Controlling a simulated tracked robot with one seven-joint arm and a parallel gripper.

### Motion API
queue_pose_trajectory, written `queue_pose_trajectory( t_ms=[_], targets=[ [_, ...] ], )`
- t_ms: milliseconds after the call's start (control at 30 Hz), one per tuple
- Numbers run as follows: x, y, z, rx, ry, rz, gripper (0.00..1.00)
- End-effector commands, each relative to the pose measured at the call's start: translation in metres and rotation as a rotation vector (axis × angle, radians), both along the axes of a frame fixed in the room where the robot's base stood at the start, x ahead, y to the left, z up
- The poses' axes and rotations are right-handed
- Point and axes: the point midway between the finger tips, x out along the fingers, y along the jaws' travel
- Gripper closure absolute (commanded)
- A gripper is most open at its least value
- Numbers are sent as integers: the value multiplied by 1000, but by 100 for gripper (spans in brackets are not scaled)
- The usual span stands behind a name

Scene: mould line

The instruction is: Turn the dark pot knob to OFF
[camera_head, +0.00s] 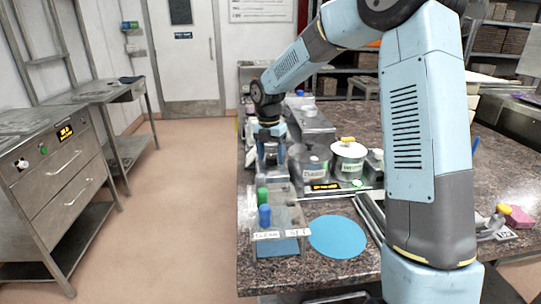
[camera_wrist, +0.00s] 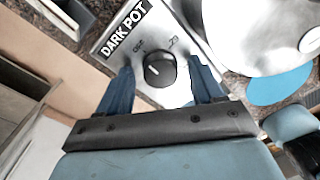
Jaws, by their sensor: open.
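The dark pot knob (camera_wrist: 160,70) is a round black dial on a light panel in the wrist view, below the DARK POT label (camera_wrist: 125,30). A short pale pointer line shows on its face. Small markings stand above it, at upper left and upper right, too small to read surely. My gripper (camera_wrist: 160,65) is open, with one blue finger at each side of the knob. A gap shows between each finger and the knob, so I see no grip on it. In the head view my gripper (camera_head: 271,150) points down left of the pots, and the knob is hidden.
Two labelled pots, a grey one (camera_head: 309,163) and a white one (camera_head: 348,160), stand right of my gripper. Green and blue capped bottles (camera_head: 264,214) stand in a rack in front. A blue round mat (camera_head: 337,237) lies on the counter. A rounded vessel (camera_wrist: 260,35) sits close right of the knob.

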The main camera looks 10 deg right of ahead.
Motion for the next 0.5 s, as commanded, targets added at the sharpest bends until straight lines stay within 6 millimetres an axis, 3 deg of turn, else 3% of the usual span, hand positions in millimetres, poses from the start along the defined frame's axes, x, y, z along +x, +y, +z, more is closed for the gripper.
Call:
queue_pose_trajectory(
  t_ms=[267,500],
  targets=[
    [0,1,2,1,1,0,34],
    [1,2,33,0,-1,1,34]
  ],
)
